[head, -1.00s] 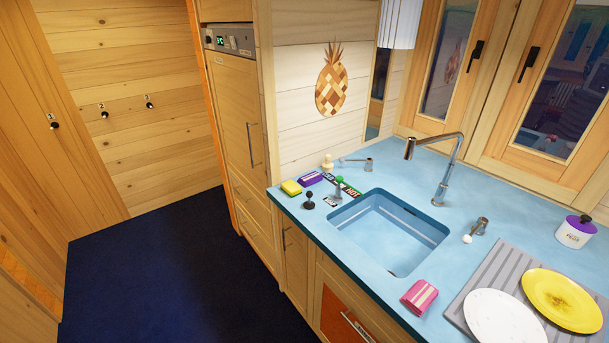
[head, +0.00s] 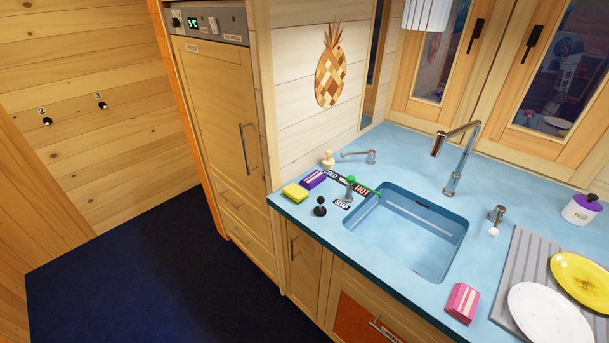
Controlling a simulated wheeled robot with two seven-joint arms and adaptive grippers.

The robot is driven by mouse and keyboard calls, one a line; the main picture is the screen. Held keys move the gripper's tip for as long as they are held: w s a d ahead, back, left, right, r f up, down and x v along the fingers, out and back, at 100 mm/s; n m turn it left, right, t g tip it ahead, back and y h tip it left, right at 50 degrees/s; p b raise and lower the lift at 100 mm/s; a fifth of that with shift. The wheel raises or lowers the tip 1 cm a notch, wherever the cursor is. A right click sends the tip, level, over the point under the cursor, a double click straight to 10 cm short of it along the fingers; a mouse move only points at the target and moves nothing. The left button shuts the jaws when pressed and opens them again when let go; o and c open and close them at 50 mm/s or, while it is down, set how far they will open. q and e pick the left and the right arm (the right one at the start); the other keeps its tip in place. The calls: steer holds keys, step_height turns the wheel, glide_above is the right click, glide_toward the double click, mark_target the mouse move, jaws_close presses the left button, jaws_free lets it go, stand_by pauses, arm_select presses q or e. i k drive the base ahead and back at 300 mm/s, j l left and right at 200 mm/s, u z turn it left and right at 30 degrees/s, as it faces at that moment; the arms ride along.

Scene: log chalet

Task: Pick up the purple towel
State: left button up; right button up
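In the head view a small folded purple towel (head: 313,180) with a pale stripe lies on the blue counter, near its left end. It lies just behind a yellow sponge (head: 295,193) and left of the sink. A folded pink towel (head: 462,302) with pale stripes lies at the counter's front edge, right of the sink. Neither of my grippers shows in the head view.
The blue counter (head: 390,147) holds a sink (head: 413,232) with a tall tap (head: 456,160). Plates (head: 548,318) lie at right. The dark floor (head: 150,260) is clear.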

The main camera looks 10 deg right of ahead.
mark_target(311, 181)
steer(key=i+j, duration=0.25)
steer(key=i+j+z, duration=0.1)
steer(key=i+j, duration=0.15)
steer(key=j, duration=0.2)
steer(key=i+j, duration=0.2)
steer(key=j, duration=0.2)
steer(key=l+z, duration=0.05)
